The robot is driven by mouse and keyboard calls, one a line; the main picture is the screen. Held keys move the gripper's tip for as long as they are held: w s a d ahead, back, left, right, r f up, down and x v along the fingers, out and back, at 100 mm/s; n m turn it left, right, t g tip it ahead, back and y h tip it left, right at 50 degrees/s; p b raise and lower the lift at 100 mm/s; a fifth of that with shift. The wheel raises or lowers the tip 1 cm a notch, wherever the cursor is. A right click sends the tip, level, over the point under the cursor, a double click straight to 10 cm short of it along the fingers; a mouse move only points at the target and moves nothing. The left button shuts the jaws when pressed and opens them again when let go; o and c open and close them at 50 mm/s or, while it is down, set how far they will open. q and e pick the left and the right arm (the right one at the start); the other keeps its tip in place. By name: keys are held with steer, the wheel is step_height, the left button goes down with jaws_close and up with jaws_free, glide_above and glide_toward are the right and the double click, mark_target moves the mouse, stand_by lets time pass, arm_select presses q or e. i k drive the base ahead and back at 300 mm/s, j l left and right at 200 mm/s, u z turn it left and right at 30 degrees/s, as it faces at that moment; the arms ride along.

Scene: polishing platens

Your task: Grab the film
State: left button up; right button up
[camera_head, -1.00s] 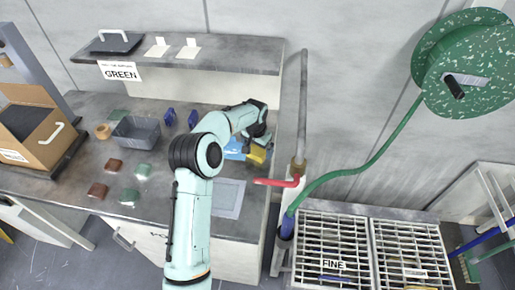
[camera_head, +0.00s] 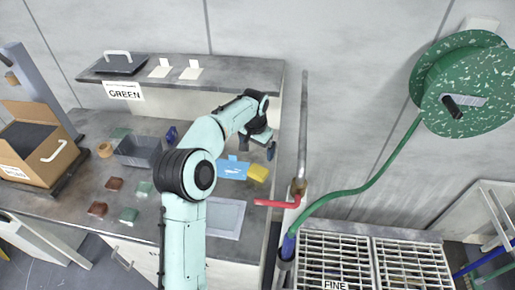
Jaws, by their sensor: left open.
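My left arm reaches up over the bench from the bottom. My left gripper (camera_head: 265,148) is open at its end, with nothing seen between the fingers. I cannot tell for sure which thing is the film. A flat grey sheet with a pale border (camera_head: 226,217) lies nearer, right of my arm. Small red-brown (camera_head: 115,184) and green squares (camera_head: 129,215) lie to the left. My right gripper is out of view.
A grey bin (camera_head: 139,150) and an open cardboard box (camera_head: 38,150) stand on the left. A shelf labelled GREEN (camera_head: 230,73) runs behind. A pipe with a red lever (camera_head: 275,203) rises right of the bench. A green hose reel (camera_head: 460,85) hangs on the wall.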

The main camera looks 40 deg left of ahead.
mark_target(231, 168)
steer(key=k, duration=1.5)
